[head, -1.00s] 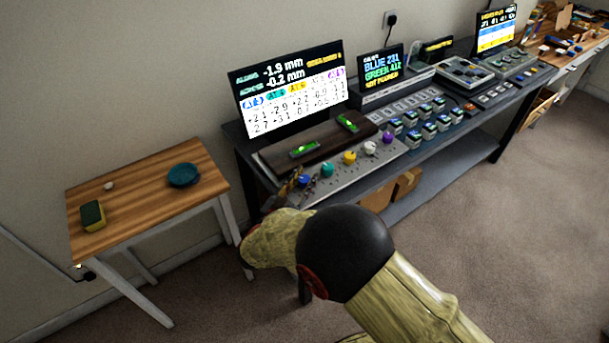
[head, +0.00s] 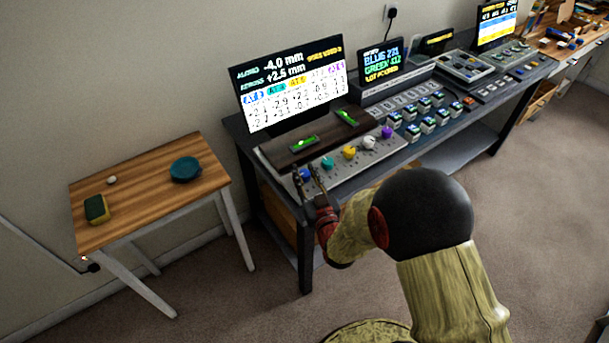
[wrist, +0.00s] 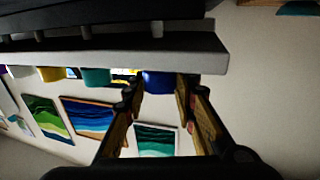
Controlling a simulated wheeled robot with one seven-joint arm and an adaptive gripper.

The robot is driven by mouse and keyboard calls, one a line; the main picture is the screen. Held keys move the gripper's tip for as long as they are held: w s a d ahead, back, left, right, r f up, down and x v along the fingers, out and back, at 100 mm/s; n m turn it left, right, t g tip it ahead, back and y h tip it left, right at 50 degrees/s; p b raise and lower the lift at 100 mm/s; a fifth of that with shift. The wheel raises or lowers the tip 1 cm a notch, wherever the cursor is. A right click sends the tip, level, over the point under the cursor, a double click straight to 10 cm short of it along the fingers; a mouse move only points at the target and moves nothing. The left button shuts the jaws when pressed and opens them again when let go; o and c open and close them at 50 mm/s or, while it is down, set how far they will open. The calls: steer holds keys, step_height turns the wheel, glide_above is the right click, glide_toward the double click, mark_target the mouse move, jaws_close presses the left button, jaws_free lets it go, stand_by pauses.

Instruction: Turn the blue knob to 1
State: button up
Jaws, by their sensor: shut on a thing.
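The blue knob (head: 306,174) is at the left end of a row of coloured knobs on the grey front panel (head: 341,183). My gripper (head: 308,177) is at this knob, with one finger on each side. In the wrist view the blue knob (wrist: 160,84) shows between the fingers of my gripper (wrist: 158,92), under the panel edge, and the gripper is shut on it. The screen (head: 292,85) reads along -4.0 mm and across +2.5 mm. Its small labels above the columns are too blurred to read surely. The knob's pointer is hidden.
The teal knob (head: 327,163) is close to the right of my gripper, then yellow (head: 349,152), white (head: 369,143) and purple (head: 387,132) knobs. Two green levels (head: 304,144) lie on the dark board behind. A wooden side table (head: 140,205) stands left, with open floor between.

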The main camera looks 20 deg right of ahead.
steer(key=n+y, duration=0.1)
steer(key=y, duration=0.1)
steer(key=n+g+y+b, duration=0.1)
steer(key=n+y, duration=0.1)
steer(key=y, duration=0.1)
steer(key=shift+d+n+y, duration=0.2)
steer(key=shift+n+y, duration=0.1)
steer(key=shift+a+n+g+y+b, duration=0.1)
steer(key=shift+n+g+y+b, duration=0.2)
steer(key=shift+n+g+y, duration=1.05)
steer(key=shift+w+r+n+y, duration=0.15)
steer(key=shift+n+y, duration=0.2)
steer(key=shift+y, duration=0.6)
steer(key=o, duration=1.2)
steer(key=shift+a, duration=0.1)
steer(key=shift+c, duration=0.2)
steer(key=v, duration=1.2)
